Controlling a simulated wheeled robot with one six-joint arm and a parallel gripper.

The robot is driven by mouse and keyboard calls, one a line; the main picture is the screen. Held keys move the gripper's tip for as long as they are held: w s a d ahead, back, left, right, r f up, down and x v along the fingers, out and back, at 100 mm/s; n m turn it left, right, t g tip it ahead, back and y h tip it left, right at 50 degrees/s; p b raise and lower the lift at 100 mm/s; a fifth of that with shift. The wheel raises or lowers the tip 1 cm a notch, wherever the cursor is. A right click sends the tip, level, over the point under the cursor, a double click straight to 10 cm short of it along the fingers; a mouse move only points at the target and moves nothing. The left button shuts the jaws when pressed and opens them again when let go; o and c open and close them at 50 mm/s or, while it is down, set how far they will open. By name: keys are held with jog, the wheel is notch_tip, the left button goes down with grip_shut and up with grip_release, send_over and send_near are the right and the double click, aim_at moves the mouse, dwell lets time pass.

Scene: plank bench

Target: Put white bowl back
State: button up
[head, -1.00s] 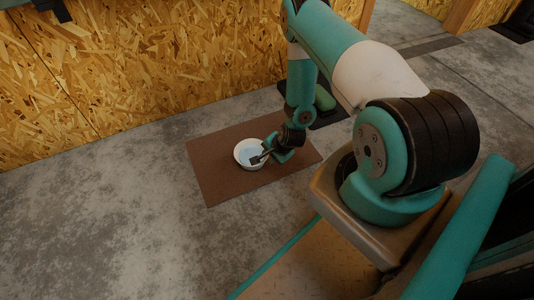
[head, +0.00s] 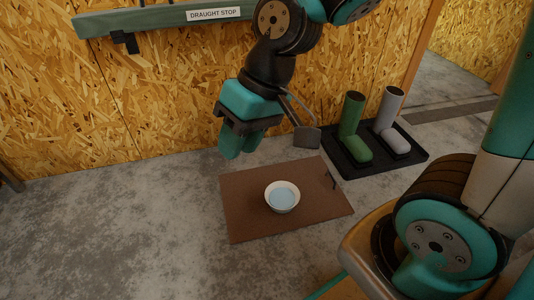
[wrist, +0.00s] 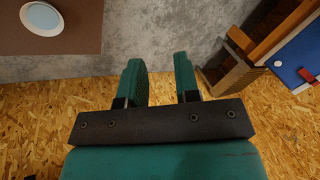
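The white bowl (head: 282,197) stands upright on the brown mat (head: 240,215) on the floor, with a pale blue inside. It also shows at the top left of the wrist view (wrist: 42,17), on the mat's corner part in sight. My gripper (head: 236,148) hangs above and behind the bowl, in front of the chipboard wall, clear of the bowl. In the wrist view its two fingers (wrist: 160,78) are apart, with only floor and wall showing between them. It holds nothing.
A green bar labelled DRAUGHT STOP (head: 170,16) runs along the wall (head: 60,100). A wooden piece with a blue surface (wrist: 300,58) shows in the wrist view. Floor left is clear.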

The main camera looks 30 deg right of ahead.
jog(key=s+r+n+g, duration=0.1)
jog(key=s+r+n, duration=0.2)
jog(key=s, duration=0.5)
jog(key=shift+s+r+n+h, duration=0.3)
jog(key=shift+r+n, duration=0.05)
jog(key=shift+n, duration=0.15)
jog(key=shift+a, duration=0.1)
notch_tip(320, 180, up, 46)
jog(key=p, duration=4.5)
jog(key=shift+f, duration=0.25)
jog(key=shift+w, duration=0.1)
